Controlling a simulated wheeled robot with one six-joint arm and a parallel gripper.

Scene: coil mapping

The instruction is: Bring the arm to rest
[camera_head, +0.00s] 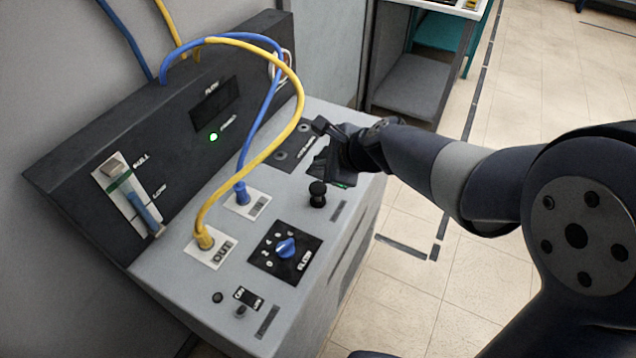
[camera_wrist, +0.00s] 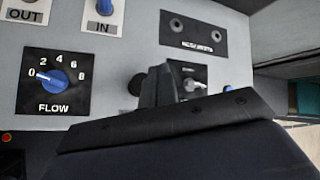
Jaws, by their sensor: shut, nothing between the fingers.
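My gripper (camera_head: 322,128) is at the far right end of the console's sloped top (camera_head: 190,278), at the end of my dark arm. Its fingers are shut with nothing between them. In the wrist view my gripper (camera_wrist: 157,92) rises in front of a dark panel with a pale knob, which it partly hides. I cannot tell whether it touches the console. My arm reaches in from the right and is bent, held out over the console's right edge.
A blue FLOW knob (camera_head: 286,248), a black upright knob (camera_head: 317,193), a blue hose (camera_head: 242,190) and a yellow hose (camera_head: 205,236) stand on the console. A green light (camera_head: 213,137) glows on its back panel. A grey cabinet (camera_head: 412,85) stands behind. Tiled floor at right is open.

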